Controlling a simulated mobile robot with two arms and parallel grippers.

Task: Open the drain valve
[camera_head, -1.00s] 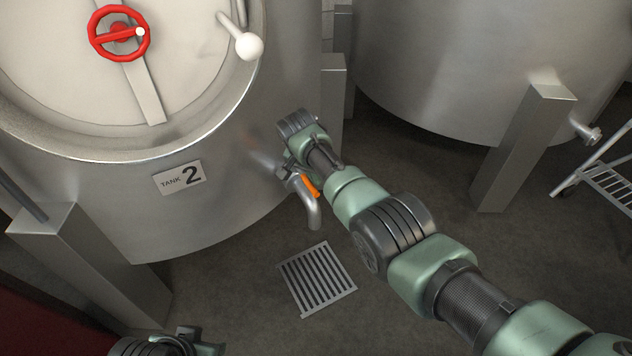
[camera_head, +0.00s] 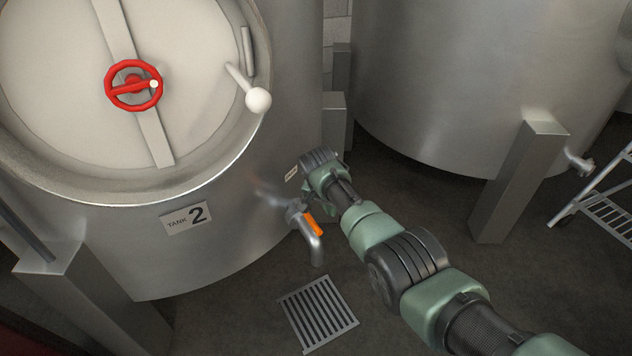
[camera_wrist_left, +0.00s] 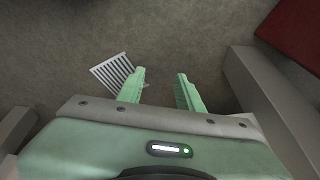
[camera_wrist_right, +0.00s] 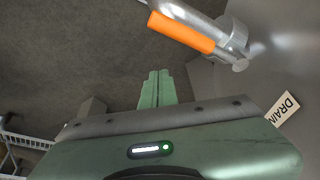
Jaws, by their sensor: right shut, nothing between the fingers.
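The drain valve is on tank 2 (camera_head: 230,245), low on its side. Its orange handle (camera_head: 314,224) lies alongside the downturned metal spout (camera_head: 317,252). In the right wrist view the orange handle (camera_wrist_right: 180,31) and the valve body (camera_wrist_right: 232,42) are near the top, ahead of my right gripper (camera_wrist_right: 154,74). Its fingers are shut together, empty and apart from the handle. In the head view the right gripper's body shows just above and right of the valve; its fingertips are hard to make out. My left gripper (camera_wrist_left: 160,75) is open and empty, above the floor.
A floor grate (camera_head: 318,314) lies below the spout; it also shows in the left wrist view (camera_wrist_left: 113,72). Tank legs (camera_head: 70,285) stand at the left. A second tank (camera_head: 470,90) and a metal rack (camera_head: 605,205) are at the right. A DRAIN label (camera_wrist_right: 283,108) is beside the valve.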

